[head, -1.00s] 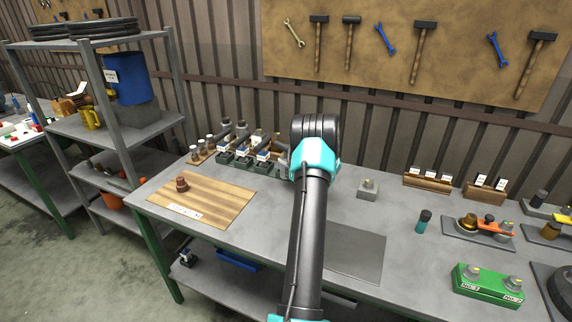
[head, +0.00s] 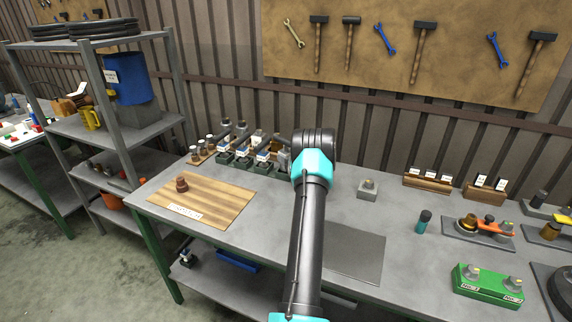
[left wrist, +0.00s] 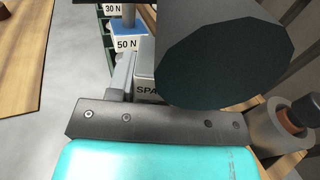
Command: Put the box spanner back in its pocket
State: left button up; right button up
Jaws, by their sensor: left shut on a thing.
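My left gripper (head: 284,160) is partly hidden behind my arm at the right end of the row of holders in the head view. In the left wrist view, a large dark many-sided cylinder, which I take to be the box spanner (left wrist: 222,62), stands close to the camera, in my shut left gripper. Its far end and the fingertips are hidden. A grey block with a label reading "SPA" (left wrist: 146,88) shows just left of the cylinder, partly covered; I take it as the spanner's pocket. Whether the spanner is inside it, I cannot tell. My right gripper is not in view.
A blue-topped tool labelled 50 N (left wrist: 126,42) stands close by, with a 30 N label beyond. A wooden board (head: 225,203) lies to the left. A grey block with a knob (head: 368,190) stands to the right.

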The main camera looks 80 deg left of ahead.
pick_arm(q)
jog(key=shift+f, duration=1.6)
jog(key=shift+f, duration=0.15)
jog(key=o, duration=1.3)
jog(key=shift+d, duration=0.1)
jog(key=v, duration=1.2)
jog(key=shift+w, duration=0.2)
